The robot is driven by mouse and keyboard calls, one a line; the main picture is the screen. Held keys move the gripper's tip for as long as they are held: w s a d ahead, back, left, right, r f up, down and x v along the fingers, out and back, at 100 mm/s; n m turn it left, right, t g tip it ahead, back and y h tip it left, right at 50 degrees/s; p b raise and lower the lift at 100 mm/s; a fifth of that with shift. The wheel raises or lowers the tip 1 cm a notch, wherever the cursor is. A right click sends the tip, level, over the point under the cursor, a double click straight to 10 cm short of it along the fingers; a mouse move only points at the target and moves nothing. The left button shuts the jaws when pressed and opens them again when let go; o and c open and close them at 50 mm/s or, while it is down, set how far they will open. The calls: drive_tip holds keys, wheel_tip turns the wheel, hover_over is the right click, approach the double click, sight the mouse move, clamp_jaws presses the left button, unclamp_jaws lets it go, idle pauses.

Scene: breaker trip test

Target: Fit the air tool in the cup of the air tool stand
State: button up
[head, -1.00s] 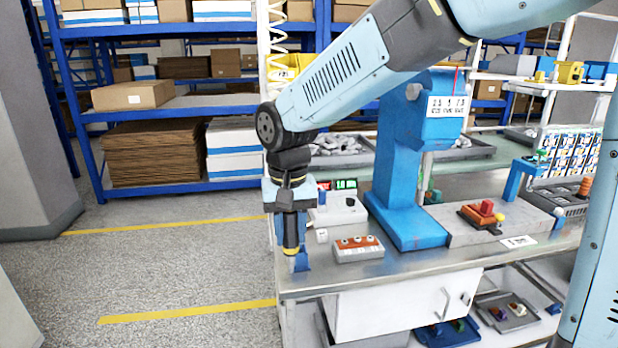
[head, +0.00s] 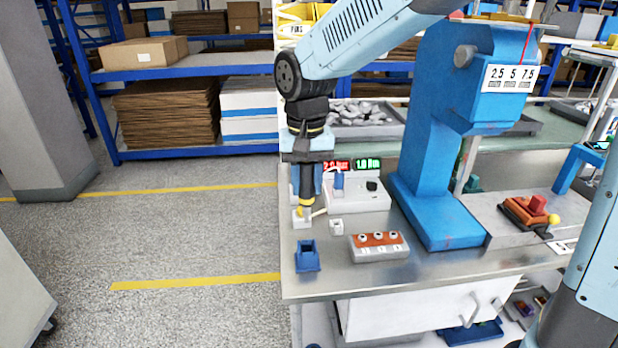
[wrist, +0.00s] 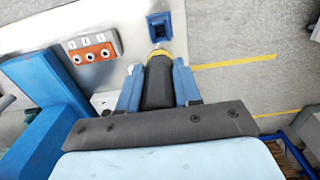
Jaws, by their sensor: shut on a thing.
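My gripper (head: 312,180) is shut on the air tool (head: 307,205), a dark tool with a yellow band that hangs roughly upright, tip down. In the wrist view the air tool (wrist: 158,84) sits between the two blue fingers of my gripper (wrist: 158,88). The air tool stand (head: 307,260) is a small blue holder near the bench's left edge, with a dark opening on top. The stand also shows in the wrist view (wrist: 159,26), just beyond the tool's tip and apart from it. In the head view the tool is above and behind the stand.
An orange-and-grey three-knob box (head: 379,246) is right of the stand, with a small white block (head: 336,227) behind it. A white device (head: 357,197) and a tall blue press (head: 440,150) stand farther back and right. Bare bench lies around the stand.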

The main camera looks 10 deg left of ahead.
sight(307, 204)
drive_tip(key=shift+f, duration=0.1)
drive_tip(key=shift+f, duration=2.8)
drive_tip(key=shift+f, duration=3)
drive_tip(key=o, duration=1.1)
drive_tip(key=shift+r, duration=0.1)
wheel_tip(307, 204, up, 14)
drive_tip(key=shift+f, duration=0.25)
